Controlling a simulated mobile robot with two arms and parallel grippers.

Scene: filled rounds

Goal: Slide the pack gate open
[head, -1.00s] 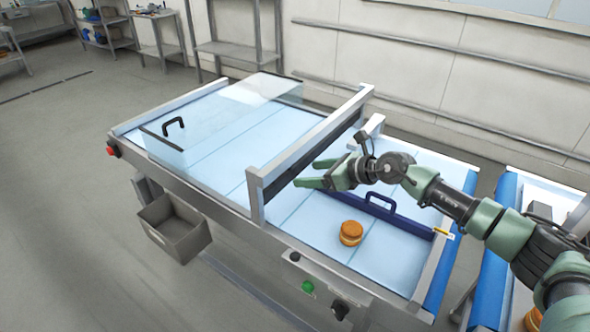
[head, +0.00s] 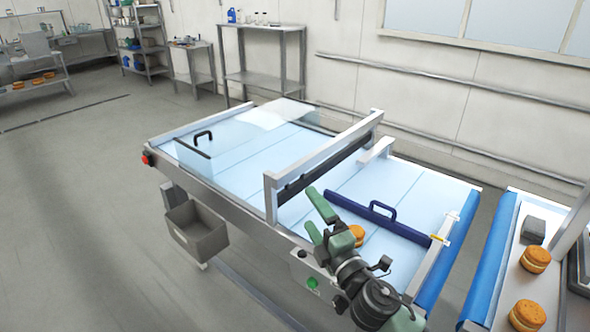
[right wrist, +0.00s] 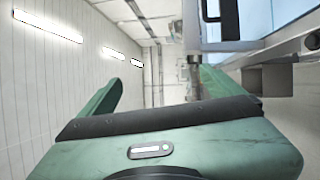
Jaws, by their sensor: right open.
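A dark blue bar (head: 411,233) with a blue loop handle (head: 382,212), which I take for the pack gate, lies across the light blue belt (head: 425,190). A small yellow and white piece (head: 440,240) sits at its right end. My right gripper (head: 315,218) is open and empty, pointing away from me above the near part of the belt, left of and apart from the blue handle. In the right wrist view its two green fingers stand wide apart, with a dark grip (right wrist: 222,18) near the right finger; I cannot tell which part that is. My left gripper is not in view.
A filled round (head: 357,233) on the belt is partly hidden by my right gripper. A grey crossbeam (head: 325,155) spans the belt, with a clear hood (head: 225,150) beyond. A grey bin (head: 196,228) hangs at the side. More rounds (head: 535,258) stand at the right.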

